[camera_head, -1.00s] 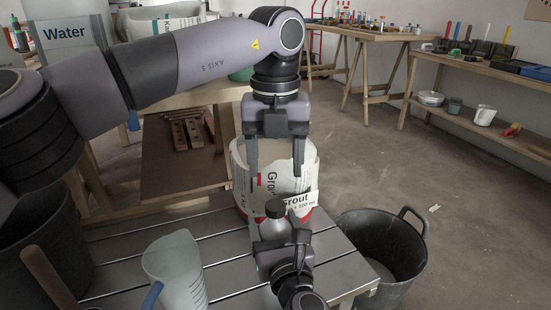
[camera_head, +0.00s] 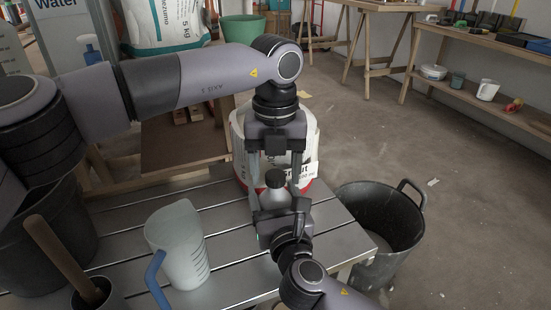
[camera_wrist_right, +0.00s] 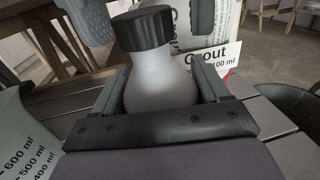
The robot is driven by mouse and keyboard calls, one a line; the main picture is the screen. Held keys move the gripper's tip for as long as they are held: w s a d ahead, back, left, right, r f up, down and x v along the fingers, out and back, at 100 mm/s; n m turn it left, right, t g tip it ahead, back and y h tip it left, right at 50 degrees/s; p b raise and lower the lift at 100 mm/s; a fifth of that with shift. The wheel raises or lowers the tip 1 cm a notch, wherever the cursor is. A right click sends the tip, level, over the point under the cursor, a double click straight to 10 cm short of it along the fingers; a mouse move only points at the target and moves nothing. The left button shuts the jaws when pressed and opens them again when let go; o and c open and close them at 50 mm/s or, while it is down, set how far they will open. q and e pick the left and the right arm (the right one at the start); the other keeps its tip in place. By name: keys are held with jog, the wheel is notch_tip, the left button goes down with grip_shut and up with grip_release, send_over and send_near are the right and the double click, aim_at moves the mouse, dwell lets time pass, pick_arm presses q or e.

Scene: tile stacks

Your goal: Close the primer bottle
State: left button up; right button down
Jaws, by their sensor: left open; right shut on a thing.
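The primer bottle (camera_head: 275,197) is a pale, translucent bottle with a black cap (camera_head: 276,178) on its neck. It stands upright above the slatted metal table, and in the right wrist view the bottle (camera_wrist_right: 160,85) sits between the fingers with its black cap (camera_wrist_right: 141,30) on top. I cannot tell how tight the cap is. My right gripper (camera_head: 279,212) is shut on the bottle's body. My left gripper (camera_head: 275,183) points down from above, open, its fingers on either side of the cap and apart from it. A left fingertip (camera_wrist_right: 92,22) shows in the wrist view.
A white grout bucket (camera_head: 310,140) stands right behind the bottle. A clear measuring jug (camera_head: 180,245) with a blue handle stands on the slatted table (camera_head: 235,240) at left. A black bucket (camera_head: 385,220) is on the floor at right. A dark pot with a wooden handle is front left.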

pick_arm(q)
jog(key=c, duration=1.1)
jog(key=m, duration=1.3)
jog(key=shift+m, duration=0.4)
jog(key=m, duration=0.4)
jog(key=o, duration=1.2)
